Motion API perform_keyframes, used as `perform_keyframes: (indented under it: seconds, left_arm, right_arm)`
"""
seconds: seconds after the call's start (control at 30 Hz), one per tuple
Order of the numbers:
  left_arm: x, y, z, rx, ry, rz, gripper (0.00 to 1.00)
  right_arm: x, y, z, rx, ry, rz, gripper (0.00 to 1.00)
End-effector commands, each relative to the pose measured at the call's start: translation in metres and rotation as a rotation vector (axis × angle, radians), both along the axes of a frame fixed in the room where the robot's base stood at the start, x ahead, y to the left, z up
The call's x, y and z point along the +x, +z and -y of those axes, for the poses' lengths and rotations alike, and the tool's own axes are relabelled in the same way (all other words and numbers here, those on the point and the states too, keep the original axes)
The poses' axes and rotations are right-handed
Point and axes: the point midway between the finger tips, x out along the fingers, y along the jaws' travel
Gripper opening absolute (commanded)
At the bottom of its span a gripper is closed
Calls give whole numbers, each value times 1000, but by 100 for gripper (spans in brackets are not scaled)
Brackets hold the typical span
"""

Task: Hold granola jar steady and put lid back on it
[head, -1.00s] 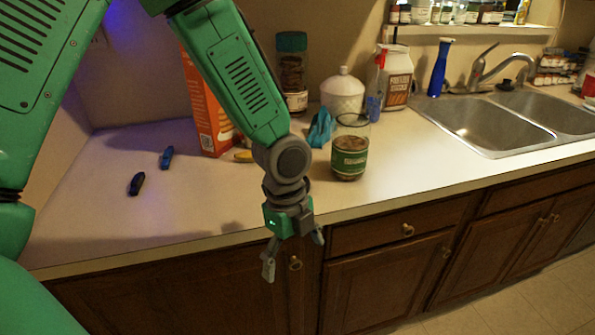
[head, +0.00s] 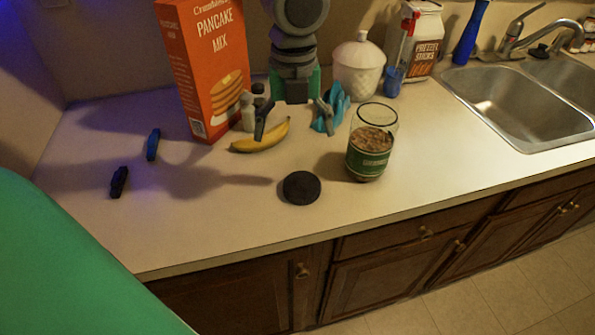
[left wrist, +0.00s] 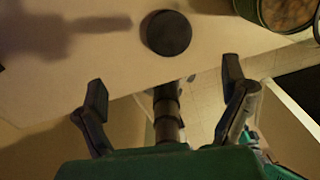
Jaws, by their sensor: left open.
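The granola jar (head: 371,150) is clear glass with a green label and stands upright and uncovered on the counter, with granola inside. It shows partly at the top right of the left wrist view (left wrist: 287,12). A round black lid (head: 301,187) lies flat on the counter to the left of the jar. The lid is also at the top middle of the left wrist view (left wrist: 166,33). My left gripper (head: 294,130) is open and empty, its fingers pointing down above the counter behind the lid. Its two fingers also show in the left wrist view (left wrist: 165,85). My right gripper is not in view.
A banana (head: 262,137) and an orange pancake mix box (head: 208,70) stand behind and left. A blue cloth (head: 330,112), a white lidded canister (head: 359,68) and a pretzel carton (head: 416,45) are behind the jar. The sink (head: 515,95) is at right.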

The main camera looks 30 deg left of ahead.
Motion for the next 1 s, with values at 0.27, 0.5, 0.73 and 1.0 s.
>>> perform_keyframes:
  seconds: [0.27, 0.5, 0.73, 1.0]
  left_arm:
    - [1, -5, 0, 1, -1, -2, 92]
    - [2, -51, -9, -8, -1, -6, 92]
    - [1, -84, -6, -6, 0, -3, 92]
    - [2, -87, 2, 0, -1, 0, 92]
  right_arm:
    - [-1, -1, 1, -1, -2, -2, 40]
    - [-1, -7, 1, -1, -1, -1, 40]
    - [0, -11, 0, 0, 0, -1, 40]
    - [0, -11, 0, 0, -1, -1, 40]
